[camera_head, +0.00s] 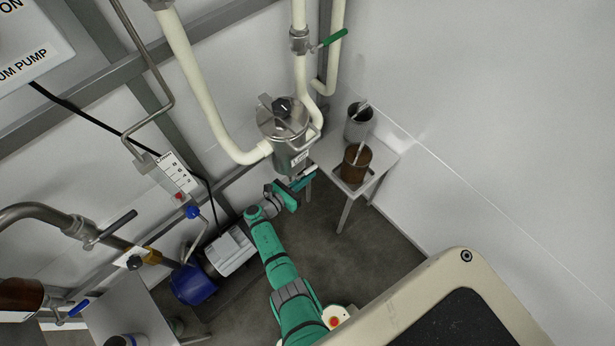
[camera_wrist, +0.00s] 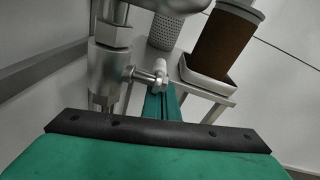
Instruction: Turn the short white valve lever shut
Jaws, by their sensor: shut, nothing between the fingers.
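The short white valve lever (camera_wrist: 160,70) sticks out to the right from a metal valve body (camera_wrist: 108,68) in the wrist view. Its stem is metal and its end is white. My gripper (camera_wrist: 161,90) is shut and empty, with its green fingertips right at the lever's white end. I cannot tell whether they touch. In the head view my gripper (camera_head: 300,183) is just under the steel tank (camera_head: 288,135). A small white piece, seemingly the lever (camera_head: 309,171), shows beside the fingertips there. The valve body is mostly hidden in the head view.
A small white table (camera_head: 385,160) right of the tank carries a brown container (camera_head: 354,168) and a grey perforated cup (camera_head: 358,125). Cream pipes (camera_head: 205,95) run above. A blue-ended pump (camera_head: 193,284) stands lower left.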

